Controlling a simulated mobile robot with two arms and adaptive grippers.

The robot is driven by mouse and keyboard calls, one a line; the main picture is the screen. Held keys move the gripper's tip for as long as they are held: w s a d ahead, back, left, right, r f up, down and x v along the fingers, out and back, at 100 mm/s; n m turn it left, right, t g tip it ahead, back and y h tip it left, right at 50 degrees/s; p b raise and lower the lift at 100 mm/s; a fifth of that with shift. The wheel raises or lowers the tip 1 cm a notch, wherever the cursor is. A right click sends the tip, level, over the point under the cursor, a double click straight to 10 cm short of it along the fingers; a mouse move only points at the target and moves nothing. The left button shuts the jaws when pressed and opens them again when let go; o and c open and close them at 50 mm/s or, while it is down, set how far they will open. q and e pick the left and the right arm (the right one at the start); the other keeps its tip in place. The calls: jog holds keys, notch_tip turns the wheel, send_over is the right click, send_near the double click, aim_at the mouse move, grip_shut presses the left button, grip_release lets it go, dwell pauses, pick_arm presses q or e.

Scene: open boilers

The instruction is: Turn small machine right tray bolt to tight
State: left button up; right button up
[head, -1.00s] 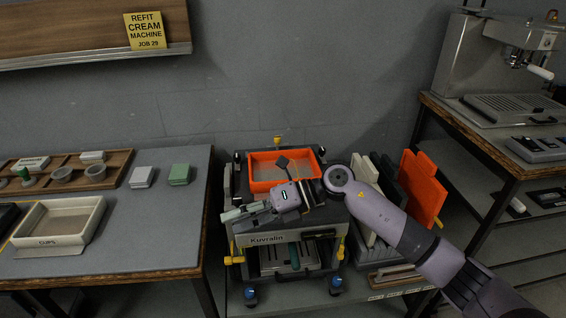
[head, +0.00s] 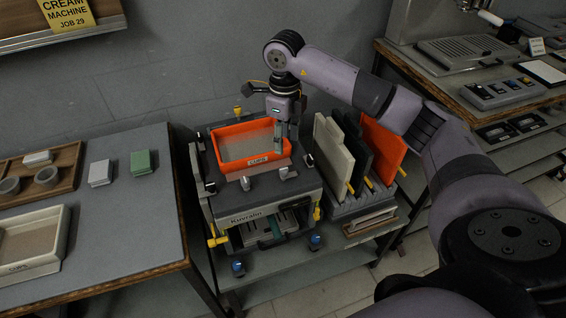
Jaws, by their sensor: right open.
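The small machine marked Kuvralin (head: 247,217) stands on a low bench, with an orange tray (head: 226,172) seated on its top. Two small grey-white pieces stand at the tray's front edge, a left one (head: 245,183) and a right one (head: 285,173). Yellow knobs show on the machine's left side (head: 214,241) and right side (head: 317,213). I cannot tell which part is the right tray bolt or how tight it is. My right gripper (head: 282,146) points down over the tray's right part, open and empty, behind the right grey-white piece. My left gripper is out of view.
A rack of upright panels, white (head: 329,150), dark and orange (head: 381,150), stands close on the machine's right. A table with a cups tray (head: 62,240) is at left. A counter with an espresso machine is at right. My right arm arches over the panels.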

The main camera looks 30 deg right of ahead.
aim_at(284, 169)
notch_tip(284, 169, down, 11)
jog(key=shift+r+p, duration=0.2)
jog(key=shift+p, duration=0.6)
jog(key=shift+c, duration=0.5)
grip_shut()
